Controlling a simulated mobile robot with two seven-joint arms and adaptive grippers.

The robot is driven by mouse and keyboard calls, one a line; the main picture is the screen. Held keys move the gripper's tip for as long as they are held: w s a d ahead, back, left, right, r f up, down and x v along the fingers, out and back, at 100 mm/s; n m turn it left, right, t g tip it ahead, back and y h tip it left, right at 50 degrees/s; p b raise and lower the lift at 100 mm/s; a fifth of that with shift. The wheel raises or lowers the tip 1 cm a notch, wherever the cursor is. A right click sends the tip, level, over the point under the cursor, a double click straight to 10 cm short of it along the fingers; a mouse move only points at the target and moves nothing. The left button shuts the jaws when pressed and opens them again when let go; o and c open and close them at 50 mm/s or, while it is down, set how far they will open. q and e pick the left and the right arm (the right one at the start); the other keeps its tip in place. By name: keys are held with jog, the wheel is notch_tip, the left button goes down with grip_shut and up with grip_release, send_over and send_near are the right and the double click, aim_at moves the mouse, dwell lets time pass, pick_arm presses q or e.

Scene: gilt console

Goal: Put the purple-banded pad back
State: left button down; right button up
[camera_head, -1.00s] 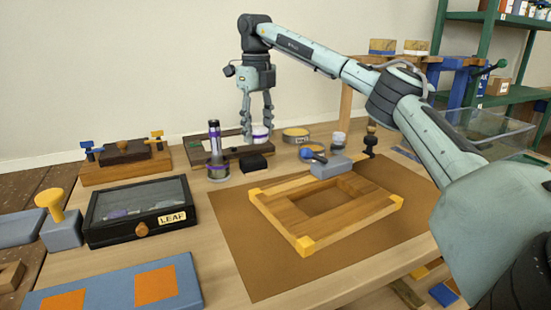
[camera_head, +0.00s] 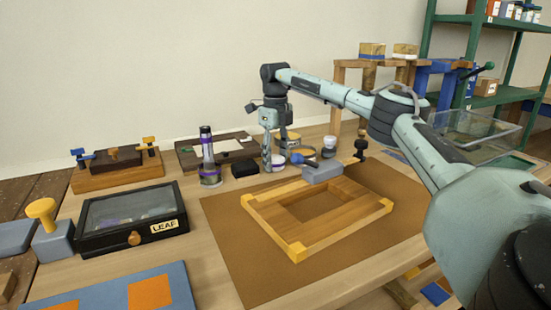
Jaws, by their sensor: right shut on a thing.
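The purple-banded pad (camera_head: 277,160) is a small pale round thing with a purplish band, partly covered by my right gripper's fingers. My right gripper (camera_head: 275,165) points down and is shut on the pad, low over the back of the table, between a black block and an open tin. Whether the pad touches the table I cannot tell. My left gripper is out of view.
A tall purple-ringed bottle (camera_head: 208,160) and the black block (camera_head: 245,167) stand to the left. A dark board (camera_head: 190,158) is behind.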

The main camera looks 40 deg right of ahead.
aim_at(275, 158)
jog(key=o, duration=1.1)
jog(key=shift+f, duration=0.1)
jog(key=shift+r, duration=0.6)
notch_tip(275, 158, up, 7)
notch_tip(275, 158, up, 4)
jog(key=shift+r, duration=0.1)
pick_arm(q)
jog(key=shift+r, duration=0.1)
